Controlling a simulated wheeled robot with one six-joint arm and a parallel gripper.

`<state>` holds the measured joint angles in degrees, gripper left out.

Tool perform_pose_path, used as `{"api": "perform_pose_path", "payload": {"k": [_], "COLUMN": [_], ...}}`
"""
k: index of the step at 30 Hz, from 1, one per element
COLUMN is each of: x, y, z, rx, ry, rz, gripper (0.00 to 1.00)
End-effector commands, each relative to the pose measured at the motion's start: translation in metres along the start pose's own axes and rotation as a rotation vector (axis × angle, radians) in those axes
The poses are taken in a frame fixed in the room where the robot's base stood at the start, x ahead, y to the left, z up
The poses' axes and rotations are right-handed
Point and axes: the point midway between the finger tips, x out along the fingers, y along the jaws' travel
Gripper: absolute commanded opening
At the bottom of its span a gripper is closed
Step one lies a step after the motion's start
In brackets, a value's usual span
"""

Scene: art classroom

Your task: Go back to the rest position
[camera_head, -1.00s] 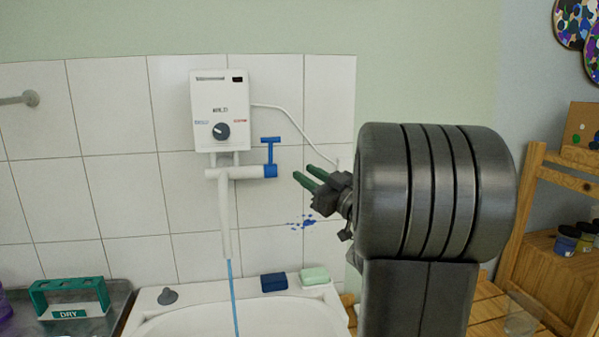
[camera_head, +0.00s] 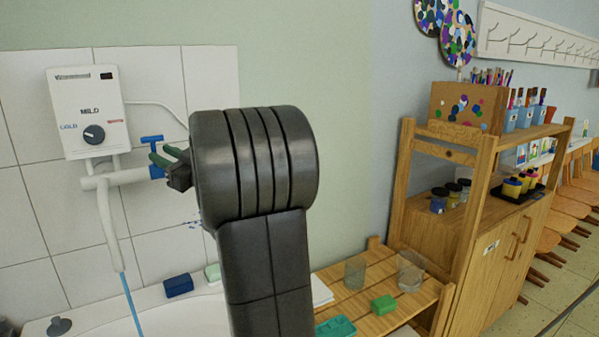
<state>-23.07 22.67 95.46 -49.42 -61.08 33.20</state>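My gripper (camera_head: 161,157) has green fingertips and shows at the left of my arm, in front of the tiled wall. In the picture it overlaps the blue tap handle (camera_head: 152,140) on the white pipe; I cannot tell whether they touch. The two fingers look apart, with nothing seen between them. My dark arm hides part of the wall and the sink edge. The white water heater (camera_head: 88,112) hangs at the left, and blue water (camera_head: 131,302) runs from its spout.
The white sink (camera_head: 185,318) is below, with a dark blue block (camera_head: 179,285) on its rim. A slatted wooden bench (camera_head: 350,300) holds clear cups (camera_head: 410,272) and a green block (camera_head: 384,304). A wooden shelf cabinet (camera_head: 482,250) stands at the right. Floor shows at far right.

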Motion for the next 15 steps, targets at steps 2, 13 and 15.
{"api": "perform_pose_path", "payload": {"k": [2,13,15], "x": [0.016,0.042,0.042], "y": [-0.001,0.001,0.001], "z": [-0.001,-0.001,0.000], "rx": [0.001,0.010,0.011], "ry": [0.000,-0.015,-0.017], "rz": [-0.003,0.001,0.000], "gripper": [0.29,0.29,0.29]}}
